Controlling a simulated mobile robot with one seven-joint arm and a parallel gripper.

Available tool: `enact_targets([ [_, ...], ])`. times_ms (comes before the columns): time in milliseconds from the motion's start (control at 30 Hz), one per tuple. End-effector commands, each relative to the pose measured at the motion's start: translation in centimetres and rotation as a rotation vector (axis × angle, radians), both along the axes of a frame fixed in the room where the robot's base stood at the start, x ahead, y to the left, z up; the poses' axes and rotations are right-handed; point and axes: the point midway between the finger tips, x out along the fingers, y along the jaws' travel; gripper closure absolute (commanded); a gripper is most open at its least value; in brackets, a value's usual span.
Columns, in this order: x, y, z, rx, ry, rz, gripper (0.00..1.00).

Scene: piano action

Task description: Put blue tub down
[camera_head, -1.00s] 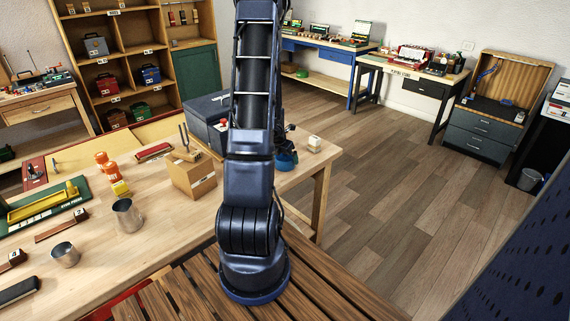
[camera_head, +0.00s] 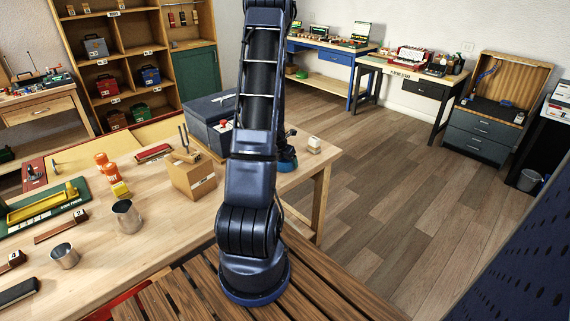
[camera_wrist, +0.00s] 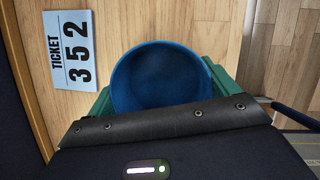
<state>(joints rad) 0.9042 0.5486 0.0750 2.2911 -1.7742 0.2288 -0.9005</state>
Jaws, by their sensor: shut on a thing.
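The blue tub (camera_wrist: 160,78) is round and open at the top, seen from above in the wrist view. Its inside looks empty. My gripper (camera_wrist: 163,92) is shut on it, with green finger parts showing on either side of the tub. The tub also shows in the head view (camera_head: 287,163), at the right end of the wooden bench (camera_head: 90,262), partly hidden behind my arm. I cannot tell whether its base touches the bench top.
A white card reading TICKET 352 (camera_wrist: 69,50) lies left of the tub in the wrist view. The bench edge is close.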

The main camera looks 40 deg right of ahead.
Motion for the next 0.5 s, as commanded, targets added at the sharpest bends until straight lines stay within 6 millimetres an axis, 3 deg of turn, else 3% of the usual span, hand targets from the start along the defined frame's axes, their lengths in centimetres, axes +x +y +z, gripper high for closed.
enact_targets([
  [267,0.0,0.0,0.7,0.0,0.002,0.001,0.4],
  [500,0.0,0.0,2.7,-0.001,-0.001,-0.001,0.4],
])
